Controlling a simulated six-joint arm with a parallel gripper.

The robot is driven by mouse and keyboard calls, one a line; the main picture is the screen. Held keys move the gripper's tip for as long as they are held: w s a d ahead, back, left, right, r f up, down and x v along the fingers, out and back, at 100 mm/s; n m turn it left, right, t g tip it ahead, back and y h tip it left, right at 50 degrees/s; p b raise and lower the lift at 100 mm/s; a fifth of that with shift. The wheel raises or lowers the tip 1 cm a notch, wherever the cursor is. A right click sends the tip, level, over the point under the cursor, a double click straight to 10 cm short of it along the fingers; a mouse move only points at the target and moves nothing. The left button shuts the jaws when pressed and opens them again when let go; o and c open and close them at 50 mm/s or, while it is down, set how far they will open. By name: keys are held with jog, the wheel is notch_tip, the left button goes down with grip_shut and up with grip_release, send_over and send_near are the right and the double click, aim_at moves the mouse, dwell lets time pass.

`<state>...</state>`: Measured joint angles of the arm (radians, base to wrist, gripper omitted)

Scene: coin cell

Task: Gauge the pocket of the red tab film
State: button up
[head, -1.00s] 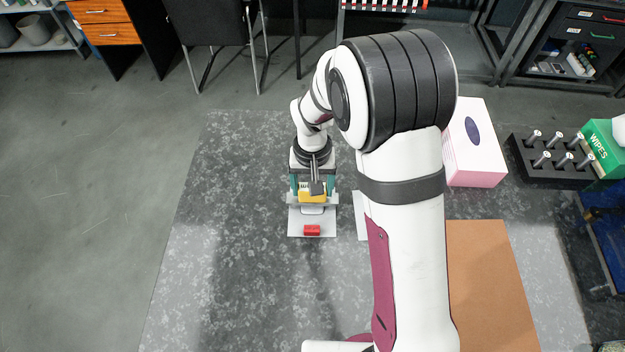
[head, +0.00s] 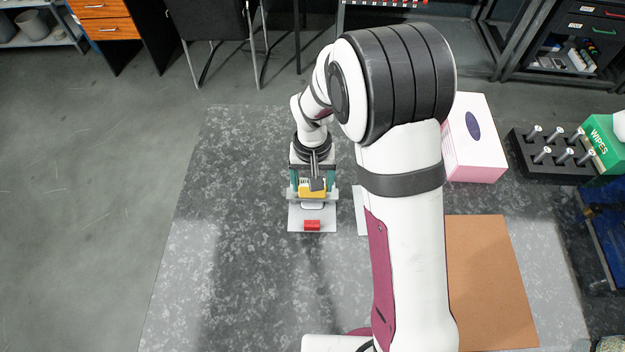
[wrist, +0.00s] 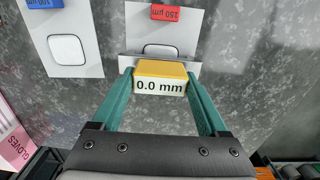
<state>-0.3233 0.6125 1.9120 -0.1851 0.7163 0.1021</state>
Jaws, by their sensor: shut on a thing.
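The film with the red tab (head: 312,225) lies on the table below my gripper. In the wrist view its red tab (wrist: 165,13) reads 150 µm, and a rounded pocket (wrist: 158,50) is partly hidden behind the gauge. My gripper (wrist: 160,75) has green fingers shut on a yellow gauge (wrist: 161,70), whose white face reads 0.0 mm. The gauge has a grey crosspiece (wrist: 125,60) over the near part of the red tab film. It also shows in the head view (head: 312,190). Whether the gauge touches the film I cannot tell.
A film with a blue tab (wrist: 42,3), marked 100 µm, lies left of it in the wrist view. A pink glove box (head: 473,140), a black rack of pegs (head: 550,170) and a brown board (head: 490,285) stand to the right. The table's left part is clear.

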jog(key=shift+f, duration=0.2)
dwell(0.5)
jog(key=o, duration=1.5)
jog(key=shift+c, duration=0.2)
jog(key=shift+r, duration=3.5)
